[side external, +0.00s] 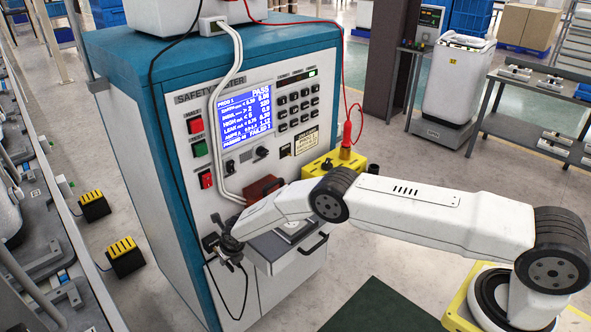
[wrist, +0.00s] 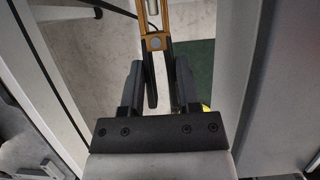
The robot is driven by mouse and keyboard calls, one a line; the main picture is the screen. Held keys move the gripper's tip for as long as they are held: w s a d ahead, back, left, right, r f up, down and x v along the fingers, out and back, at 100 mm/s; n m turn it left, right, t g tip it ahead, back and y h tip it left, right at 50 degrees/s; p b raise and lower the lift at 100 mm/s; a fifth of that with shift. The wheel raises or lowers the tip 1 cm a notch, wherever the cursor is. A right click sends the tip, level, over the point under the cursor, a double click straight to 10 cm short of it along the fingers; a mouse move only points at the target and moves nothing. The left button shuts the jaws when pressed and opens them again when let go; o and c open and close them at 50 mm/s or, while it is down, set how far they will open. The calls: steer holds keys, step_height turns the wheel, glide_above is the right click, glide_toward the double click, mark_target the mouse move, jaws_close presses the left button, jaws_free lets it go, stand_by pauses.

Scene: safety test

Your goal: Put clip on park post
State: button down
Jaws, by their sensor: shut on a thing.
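My gripper (side external: 230,241) is low at the left front edge of the tester cabinet. In the wrist view its two dark fingers (wrist: 160,88) are shut on the black handles of a clip (wrist: 155,43). The clip has a brass-coloured body and points away from the fingers. A short silver pin (wrist: 153,8) shows between its jaws at the top edge; I cannot tell whether it is the park post or whether the jaws grip it. In the side view the clip is too small and covered to make out clearly.
The tester cabinet (side external: 190,98) has a lit screen (side external: 246,119) and a drawer with a black handle (side external: 312,244). A black cable (side external: 245,296) hangs below my gripper. A red clip (side external: 347,133) stands at a brass post on a yellow box (side external: 318,167). Open floor lies in front.

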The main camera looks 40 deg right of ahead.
stand_by(0.6)
steer(key=shift+c, duration=1.2)
jaws_free()
steer(key=shift+r, duration=0.25)
steer(key=shift+v, duration=3.7)
